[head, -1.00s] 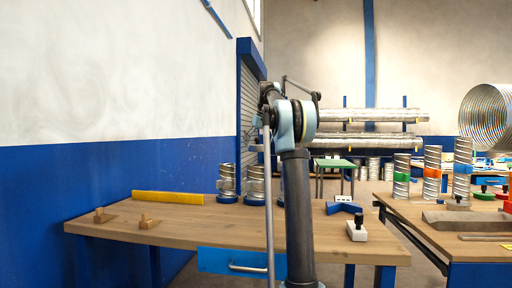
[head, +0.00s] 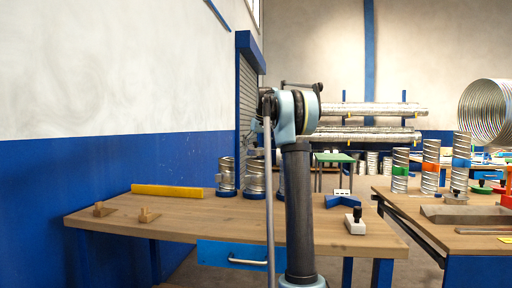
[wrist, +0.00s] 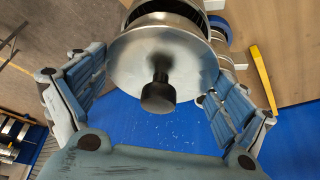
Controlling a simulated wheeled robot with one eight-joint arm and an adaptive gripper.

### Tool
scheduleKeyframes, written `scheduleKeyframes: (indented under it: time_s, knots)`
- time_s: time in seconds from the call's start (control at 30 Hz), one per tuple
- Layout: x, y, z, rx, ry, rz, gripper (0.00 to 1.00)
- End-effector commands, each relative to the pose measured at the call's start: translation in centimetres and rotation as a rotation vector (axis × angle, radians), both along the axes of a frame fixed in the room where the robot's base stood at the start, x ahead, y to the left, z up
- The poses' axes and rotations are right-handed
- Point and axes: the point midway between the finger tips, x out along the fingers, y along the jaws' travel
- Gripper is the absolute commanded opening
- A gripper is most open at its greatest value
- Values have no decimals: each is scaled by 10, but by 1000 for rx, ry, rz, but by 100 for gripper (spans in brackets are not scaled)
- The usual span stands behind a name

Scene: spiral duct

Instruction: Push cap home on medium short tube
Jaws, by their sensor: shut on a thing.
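In the wrist view, a round silver cap (wrist: 188,54) with a black knob (wrist: 159,93) lies between the fingers of my gripper (wrist: 159,88). The fingers are shut on its sides. Behind the cap's upper edge shows a dark gap and part of a ribbed metal tube (wrist: 181,4). I cannot tell whether the cap touches that tube or is seated on it. In the head view, short metal tubes (head: 227,172) and (head: 255,177) stand on the wooden bench; another is partly hidden behind my arm. My gripper is hidden there.
A second bench (head: 440,238) with taller tubes stands at right. The bench's front middle is clear.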

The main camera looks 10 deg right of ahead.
Motion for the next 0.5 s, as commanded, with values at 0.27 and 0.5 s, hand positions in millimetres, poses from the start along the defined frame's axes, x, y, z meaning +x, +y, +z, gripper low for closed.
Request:
scheduleKeyframes:
  time_s: [0.27,0.5]
  knots:
    - [0,0,-8,0,0,0,64]
    - [0,0,-8,0,0,0,64]
